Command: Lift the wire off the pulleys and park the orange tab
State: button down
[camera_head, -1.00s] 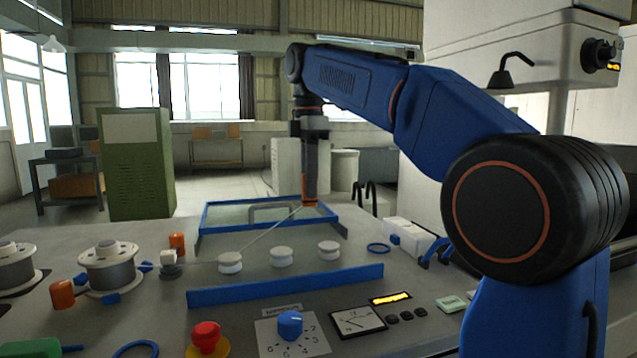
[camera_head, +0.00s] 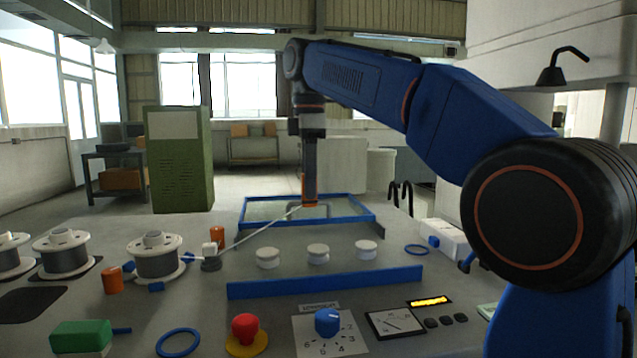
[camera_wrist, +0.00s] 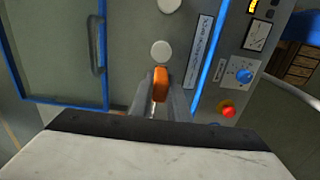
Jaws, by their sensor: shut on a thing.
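My gripper (camera_head: 310,202) points down over the near part of the blue-framed panel, behind the pulleys. It is shut on the orange tab (camera_wrist: 160,84), which shows between the fingers in the wrist view. The thin wire (camera_head: 260,230) runs from the tab down left to a small white-topped guide (camera_head: 210,253), in one straight line. It appears clear of the white left pulley (camera_head: 267,259), middle pulley (camera_head: 318,254) and right pulley (camera_head: 366,251). Two pulleys show in the wrist view, one (camera_wrist: 161,51) just beyond the tab. I cannot tell the tab's height.
A blue rail (camera_head: 325,282) runs in front of the pulleys. The blue-framed panel (camera_head: 262,202) has a handle. A spool (camera_head: 155,258) and orange cylinders (camera_head: 113,281) (camera_head: 217,237) stand left. A red button (camera_head: 245,327) and blue knob (camera_head: 327,321) are in front.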

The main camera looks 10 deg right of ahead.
jog(key=shift+a, duration=0.15)
jog(key=a, duration=1.1)
dwell(0.5)
jog(key=shift+a, duration=0.15)
jog(key=s+a, duration=0.5)
jog(key=s, duration=0.6)
jog(key=s+a, duration=0.6)
jog(key=s, duration=0.6)
jog(key=shift+s+a, duration=0.2)
jog(key=shift+a, duration=0.05)
dwell(0.5)
jog(key=shift+f, duration=5.7)
jog(key=shift+f, duration=0.75)
